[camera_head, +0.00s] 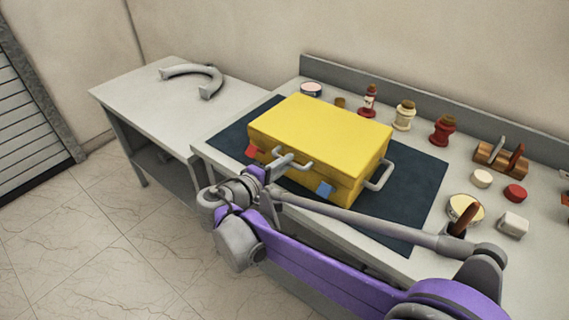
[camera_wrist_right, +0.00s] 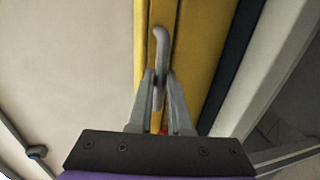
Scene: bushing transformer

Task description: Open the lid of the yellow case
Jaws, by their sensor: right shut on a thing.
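The yellow case (camera_head: 318,135) sits on the dark blue mat (camera_head: 415,185), and its lid looks shut. A red latch (camera_head: 253,152) and a blue latch (camera_head: 325,190) show on its front, and a grey handle (camera_head: 380,176) stands out at its right end. My right gripper (camera_head: 272,170) is at the front of the case. In the right wrist view its fingers (camera_wrist_right: 160,90) are shut on the grey front handle (camera_wrist_right: 161,42), with yellow case surface (camera_wrist_right: 195,60) beside it. A bit of red shows low between the fingers. My left gripper is not in view.
Bottles, jars and small pots stand behind and right of the mat, including a red jar (camera_head: 443,130) and a wooden rack (camera_head: 500,158). A side table (camera_head: 150,95) at the left bears a grey curved piece (camera_head: 205,75). Open floor lies at the lower left.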

